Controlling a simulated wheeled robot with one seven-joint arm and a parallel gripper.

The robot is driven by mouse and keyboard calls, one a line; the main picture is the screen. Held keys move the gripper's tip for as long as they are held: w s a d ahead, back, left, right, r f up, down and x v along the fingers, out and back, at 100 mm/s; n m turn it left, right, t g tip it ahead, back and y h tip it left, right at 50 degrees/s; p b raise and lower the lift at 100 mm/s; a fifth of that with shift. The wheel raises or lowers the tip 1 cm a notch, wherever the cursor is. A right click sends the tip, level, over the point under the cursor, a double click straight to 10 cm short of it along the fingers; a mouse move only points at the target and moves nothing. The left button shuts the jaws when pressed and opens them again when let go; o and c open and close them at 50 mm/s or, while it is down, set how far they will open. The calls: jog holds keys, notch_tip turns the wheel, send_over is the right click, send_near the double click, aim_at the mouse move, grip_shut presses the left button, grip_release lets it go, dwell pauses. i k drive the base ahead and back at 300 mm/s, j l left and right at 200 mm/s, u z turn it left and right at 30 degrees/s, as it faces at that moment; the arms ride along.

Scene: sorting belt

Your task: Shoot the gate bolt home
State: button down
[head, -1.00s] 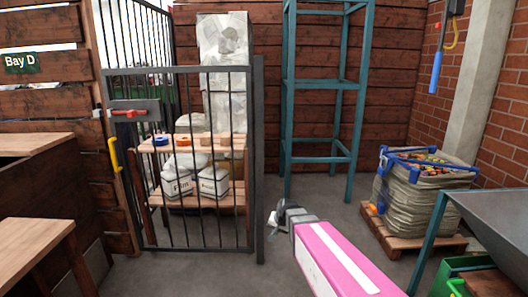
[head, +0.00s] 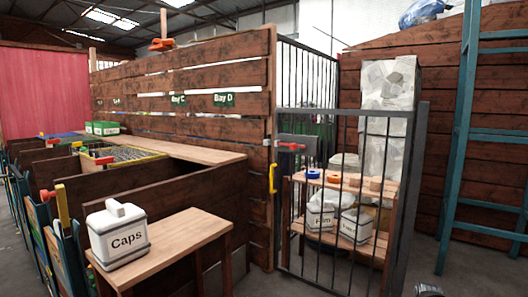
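The barred dark metal gate (head: 345,111) stands right of centre, across the front of a caged bay. Its bolt has a red handle (head: 290,146) on a grey plate (head: 304,158) at the gate's upper left, beside the wooden post. A small pale fitting (head: 266,143) sits on the post level with the bolt. I cannot tell whether the bolt's end reaches into it. A yellow pull handle (head: 272,178) is lower on the same side. Part of my gripper (head: 428,290) shows at the bottom edge, well apart from the bolt; its fingers are mostly cut off.
A wooden bench (head: 165,244) with a "Caps" canister (head: 118,234) stands front left, before wooden stalls. Inside the bay, a shelf (head: 345,185) holds tape rolls and white tubs. A teal frame (head: 462,150) stands at right. Floor is clear before the gate.

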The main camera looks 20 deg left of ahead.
aim_at(292, 146)
jog(key=u, duration=1)
